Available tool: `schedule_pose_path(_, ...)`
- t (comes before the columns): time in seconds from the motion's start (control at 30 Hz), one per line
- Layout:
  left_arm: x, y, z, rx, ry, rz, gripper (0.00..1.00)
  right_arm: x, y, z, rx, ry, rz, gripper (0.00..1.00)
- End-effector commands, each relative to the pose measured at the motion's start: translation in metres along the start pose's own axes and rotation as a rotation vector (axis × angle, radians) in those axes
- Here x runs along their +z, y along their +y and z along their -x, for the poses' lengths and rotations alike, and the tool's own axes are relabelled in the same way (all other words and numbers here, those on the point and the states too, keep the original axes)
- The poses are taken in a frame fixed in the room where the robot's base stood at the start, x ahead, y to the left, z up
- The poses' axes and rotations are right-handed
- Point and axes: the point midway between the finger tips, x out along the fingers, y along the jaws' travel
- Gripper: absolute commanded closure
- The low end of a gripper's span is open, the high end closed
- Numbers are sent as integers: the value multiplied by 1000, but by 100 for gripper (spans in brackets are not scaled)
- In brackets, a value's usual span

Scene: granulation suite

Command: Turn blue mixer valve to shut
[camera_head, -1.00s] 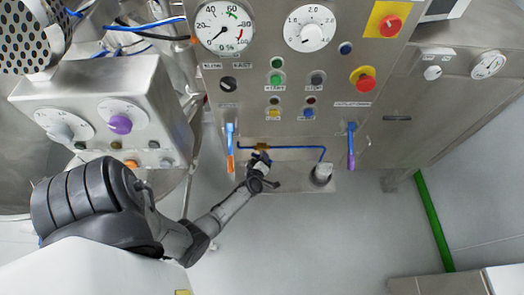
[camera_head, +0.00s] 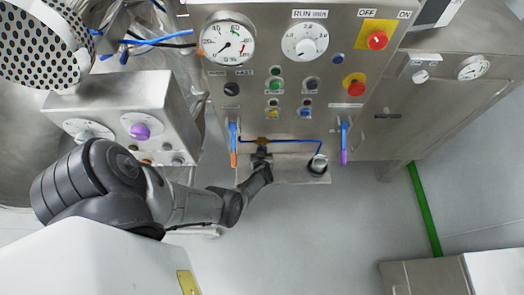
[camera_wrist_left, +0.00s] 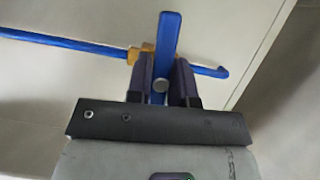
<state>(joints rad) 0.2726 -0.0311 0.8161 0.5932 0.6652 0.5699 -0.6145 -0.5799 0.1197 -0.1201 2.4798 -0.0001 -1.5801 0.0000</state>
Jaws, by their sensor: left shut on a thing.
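The blue mixer valve has a brass body (camera_head: 262,141) on a thin blue pipe below the control panel. In the left wrist view its blue lever (camera_wrist_left: 169,35) stands between my gripper's two dark fingers, with the brass body (camera_wrist_left: 138,54) just behind. The lever lies crosswise to the pipe in that view. My left gripper (camera_head: 262,154) is at the valve, shut on the blue lever; it also shows in the left wrist view (camera_wrist_left: 162,78). In the head view the gripper and wrist hide most of the lever. My right gripper is not in view.
The blue pipe (camera_head: 300,141) ends at a grey fitting (camera_head: 318,164). Blue handles with an orange tip (camera_head: 233,145) and a purple tip (camera_head: 343,140) hang on either side. The panel has gauges (camera_head: 227,43) and buttons above. The floor (camera_head: 310,235) below is clear.

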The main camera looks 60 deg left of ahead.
Motion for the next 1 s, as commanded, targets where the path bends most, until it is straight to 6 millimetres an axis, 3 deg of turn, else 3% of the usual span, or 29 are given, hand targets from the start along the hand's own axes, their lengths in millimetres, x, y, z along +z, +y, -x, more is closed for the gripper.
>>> schedule_pose_path(0.77, 0, 0, 0, -32, 1, -76, 100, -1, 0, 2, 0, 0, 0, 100)
schedule_pose_path(0.8, 0, 0, 0, -32, 1, -76, 75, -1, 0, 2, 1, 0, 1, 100)
schedule_pose_path(1.0, 0, 0, 0, -32, 1, -76, 56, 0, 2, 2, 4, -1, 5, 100)
